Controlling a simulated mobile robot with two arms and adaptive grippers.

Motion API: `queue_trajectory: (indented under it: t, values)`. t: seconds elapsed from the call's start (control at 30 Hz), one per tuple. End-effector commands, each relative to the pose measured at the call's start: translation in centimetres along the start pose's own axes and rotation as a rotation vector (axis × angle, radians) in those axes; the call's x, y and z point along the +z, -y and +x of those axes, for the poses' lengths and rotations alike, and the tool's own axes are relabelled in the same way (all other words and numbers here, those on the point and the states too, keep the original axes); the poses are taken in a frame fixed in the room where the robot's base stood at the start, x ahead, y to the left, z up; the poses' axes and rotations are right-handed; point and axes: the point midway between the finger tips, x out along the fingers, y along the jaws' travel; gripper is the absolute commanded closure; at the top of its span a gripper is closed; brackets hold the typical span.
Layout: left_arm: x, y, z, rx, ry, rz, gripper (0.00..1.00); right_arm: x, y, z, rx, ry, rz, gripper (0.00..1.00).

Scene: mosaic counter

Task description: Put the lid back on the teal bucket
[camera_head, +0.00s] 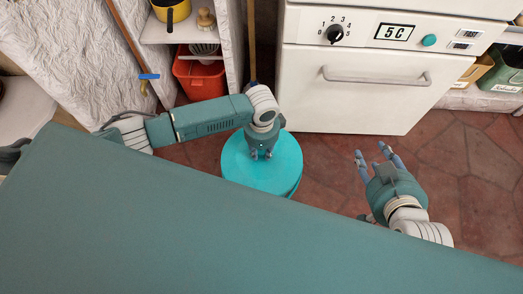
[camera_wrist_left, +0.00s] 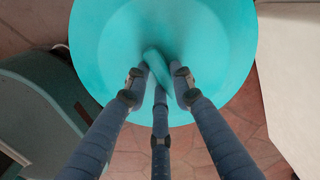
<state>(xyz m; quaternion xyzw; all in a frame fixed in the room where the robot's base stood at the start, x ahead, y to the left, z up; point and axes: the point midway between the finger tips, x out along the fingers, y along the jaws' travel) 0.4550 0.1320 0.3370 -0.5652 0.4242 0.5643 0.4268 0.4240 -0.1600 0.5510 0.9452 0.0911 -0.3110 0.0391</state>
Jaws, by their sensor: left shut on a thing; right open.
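The round teal lid (camera_head: 232,160) is below my left gripper (camera_head: 261,154) in the head view, on the floor area in front of the white oven. The lid fills the upper part of the left wrist view (camera_wrist_left: 225,50). My left gripper's fingers (camera_wrist_left: 160,75) are shut around the lid's raised handle (camera_wrist_left: 155,58). A sliver of the teal bucket (camera_head: 295,190) shows under the lid's lower right edge; the rest is hidden. I cannot tell whether the lid touches the rim. My right gripper (camera_head: 375,160) is open and empty, to the right of the lid.
The white oven (camera_head: 375,85) stands behind the bucket. A shelf with a red bin (camera_head: 200,75) is at the back left. My teal body covers the foreground. Red tiled floor (camera_head: 460,180) is free on the right.

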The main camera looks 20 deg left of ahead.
Motion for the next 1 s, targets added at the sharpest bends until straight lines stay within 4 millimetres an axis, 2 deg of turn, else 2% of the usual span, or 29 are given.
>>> queue_trajectory:
  t: [0.47, 0.5, 0.57, 0.77, 0.8, 0.9, 1.0]
  values:
    - [-0.04, 0.00, -0.01, 0.000, -0.001, 0.000, 1.00, 0.35, -0.07, -0.06, 0.001, 0.013, -0.001, 0.60]
    - [-0.04, 0.00, -0.01, 0.000, -0.001, 0.000, 0.69, 0.34, -0.07, -0.06, 0.001, 0.012, -0.001, 0.60]
    - [-0.04, 0.00, -0.01, 0.000, -0.001, 0.000, 0.57, 0.30, -0.07, -0.06, 0.001, 0.011, -0.001, 0.60]
    - [-0.04, 0.00, -0.01, 0.000, -0.001, 0.000, 0.55, 0.25, -0.06, -0.06, 0.001, 0.009, -0.001, 0.60]
    - [-0.02, -0.02, 0.02, 0.000, 0.000, 0.000, 0.53, 0.25, -0.06, -0.06, 0.001, 0.009, -0.001, 0.60]
    - [-0.02, -0.02, 0.02, 0.000, 0.000, 0.000, 0.36, 0.26, -0.06, -0.05, 0.001, 0.009, -0.001, 0.60]
    - [-0.01, -0.01, 0.02, 0.000, 0.000, 0.000, 0.36, 0.27, -0.05, -0.05, 0.001, 0.009, -0.001, 0.60]
